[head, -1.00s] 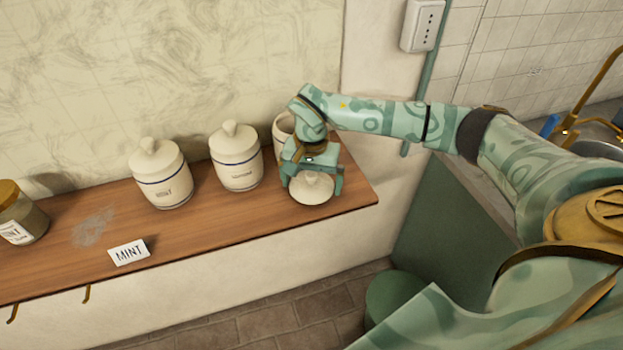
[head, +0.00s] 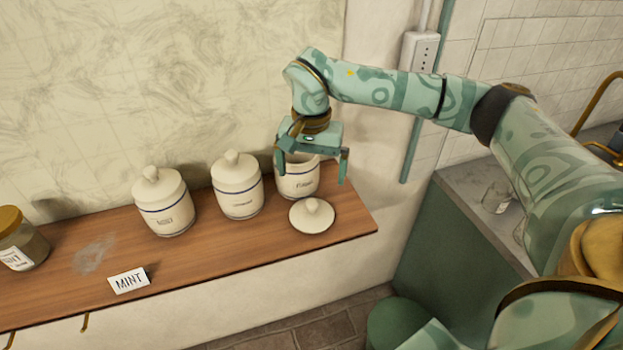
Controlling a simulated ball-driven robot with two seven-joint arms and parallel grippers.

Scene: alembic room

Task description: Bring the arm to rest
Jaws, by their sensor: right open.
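My right gripper (head: 312,170) is open and empty. It hangs fingers-down above the wooden shelf, in front of the rightmost white canister (head: 298,184), and hides part of that canister's top. My right arm (head: 400,92) reaches in from the right side of the picture. My left gripper is not in view.
Two lidded white canisters (head: 163,203) (head: 237,186) stand left on the wooden shelf (head: 215,242). A MINT card (head: 128,280) and a brown-lidded jar (head: 20,240) are further left. A wall stands close behind. A glass jar (head: 497,197) stands on the right-hand counter.

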